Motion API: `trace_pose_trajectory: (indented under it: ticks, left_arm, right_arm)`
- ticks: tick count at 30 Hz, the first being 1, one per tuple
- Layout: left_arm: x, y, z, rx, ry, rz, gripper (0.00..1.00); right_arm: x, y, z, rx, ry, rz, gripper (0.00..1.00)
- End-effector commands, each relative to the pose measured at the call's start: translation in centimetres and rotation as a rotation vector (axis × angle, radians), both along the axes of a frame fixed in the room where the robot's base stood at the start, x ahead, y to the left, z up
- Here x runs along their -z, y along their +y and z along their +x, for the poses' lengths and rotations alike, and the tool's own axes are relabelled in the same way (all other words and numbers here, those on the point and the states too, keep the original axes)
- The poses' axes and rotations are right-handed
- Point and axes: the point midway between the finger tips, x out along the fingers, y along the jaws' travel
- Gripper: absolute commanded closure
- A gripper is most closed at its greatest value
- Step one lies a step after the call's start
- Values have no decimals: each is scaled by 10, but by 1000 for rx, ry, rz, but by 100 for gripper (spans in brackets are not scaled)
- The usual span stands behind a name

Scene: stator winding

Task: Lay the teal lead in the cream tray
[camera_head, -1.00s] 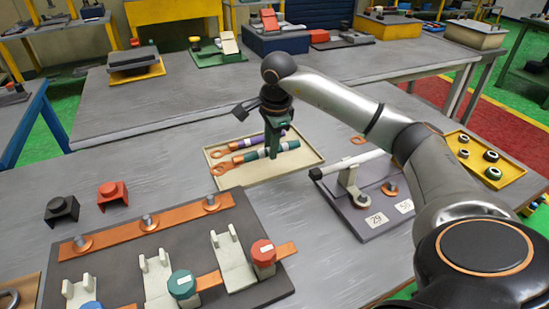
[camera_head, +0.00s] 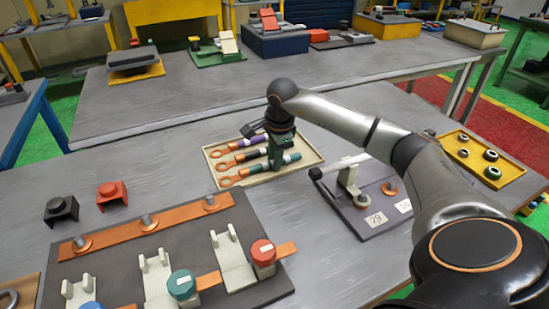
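The cream tray (camera_head: 313,157) lies on the grey table. Three leads with copper ring lugs lie side by side in or over it, lugs to the left. The purple-marked lead (camera_head: 257,140) is rearmost, and a partly hidden lead (camera_head: 247,156) is in the middle. The teal lead (camera_head: 291,158) is frontmost, along the tray's front part. My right gripper (camera_head: 276,165) points down around the teal lead and looks shut on it. Whether the lead touches the tray floor is hard to tell. My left gripper is out of view.
A grey stand with a pale clamp bar (camera_head: 345,165) and number cards is right of the tray. A yellow tray (camera_head: 519,172) with several rings lies farther right. The dark winding fixture (camera_head: 250,290) fills the front left. Black (camera_head: 61,210) and red (camera_head: 112,195) blocks stand behind it.

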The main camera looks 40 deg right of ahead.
Motion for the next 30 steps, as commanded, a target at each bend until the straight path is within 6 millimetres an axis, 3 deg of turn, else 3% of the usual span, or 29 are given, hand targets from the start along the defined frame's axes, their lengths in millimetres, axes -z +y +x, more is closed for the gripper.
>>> trace_pose_trajectory:
  ticks: [1,6,17,30]
  left_arm:
    - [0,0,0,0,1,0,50]
    - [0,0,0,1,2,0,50]
    - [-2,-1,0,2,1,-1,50]
    - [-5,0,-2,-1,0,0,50]
  right_arm:
    - [0,0,0,1,0,0,62]
    - [0,0,0,1,2,0,44]
    - [-9,0,-2,0,2,0,44]
    - [-96,5,-17,2,-3,-1,44]
